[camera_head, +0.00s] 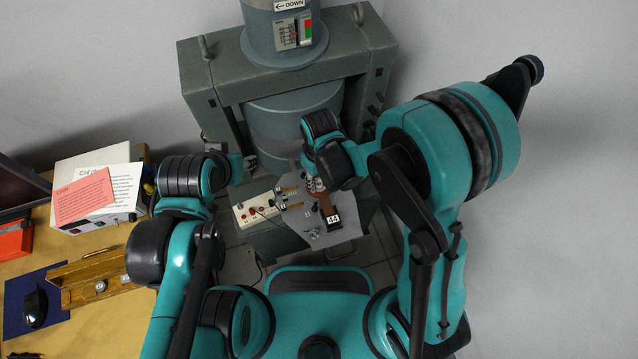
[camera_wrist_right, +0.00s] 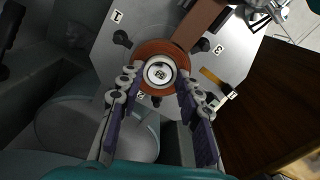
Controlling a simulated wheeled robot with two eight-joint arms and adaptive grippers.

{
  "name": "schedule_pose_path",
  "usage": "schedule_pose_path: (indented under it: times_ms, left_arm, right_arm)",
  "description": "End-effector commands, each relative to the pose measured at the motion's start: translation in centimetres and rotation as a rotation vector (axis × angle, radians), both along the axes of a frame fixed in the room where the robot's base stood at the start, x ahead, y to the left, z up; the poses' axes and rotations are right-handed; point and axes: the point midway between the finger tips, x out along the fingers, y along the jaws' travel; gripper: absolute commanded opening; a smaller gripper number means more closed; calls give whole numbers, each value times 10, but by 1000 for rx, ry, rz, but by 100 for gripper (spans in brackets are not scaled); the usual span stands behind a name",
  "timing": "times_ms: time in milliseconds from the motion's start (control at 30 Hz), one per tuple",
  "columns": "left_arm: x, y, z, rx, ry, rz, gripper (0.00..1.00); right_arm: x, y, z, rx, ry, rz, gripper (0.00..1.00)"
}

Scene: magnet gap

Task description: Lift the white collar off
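The white collar (camera_wrist_right: 159,72) is a small pale ring around a dark centre with a marker, seen from above in the right wrist view. It sits in the middle of a round orange-brown part (camera_wrist_right: 152,48) on a grey plate. My right gripper (camera_wrist_right: 159,82) has its two fingers apart, one on each side of the collar, with visible room between them and it. In the head view my right gripper (camera_head: 313,184) is over the plate and mostly hides the collar. My left gripper (camera_head: 248,162) is near the machine's left post, small and partly hidden.
The grey plate (camera_head: 327,238) carries a brown arm labelled 44 (camera_head: 332,221), dark knobs and number labels. A white box with red sockets (camera_head: 256,210) is to its left. The large grey magnet frame (camera_head: 225,90) stands behind. A wooden desk (camera_head: 100,325) is at the left.

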Motion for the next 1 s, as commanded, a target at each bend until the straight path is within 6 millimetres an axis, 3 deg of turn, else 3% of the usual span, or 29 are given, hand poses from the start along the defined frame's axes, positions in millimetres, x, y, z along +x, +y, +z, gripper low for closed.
schedule_pose_path:
  times_ms: [267,800,1000]
  left_arm:
    - [0,0,4,0,0,0,40]
    - [0,0,37,0,0,0,40]
    - [0,0,36,0,0,0,40]
  right_arm:
    - [0,0,5,0,0,0,9]
    - [0,0,49,0,0,0,9]
    - [0,0,50,0,0,0,9]
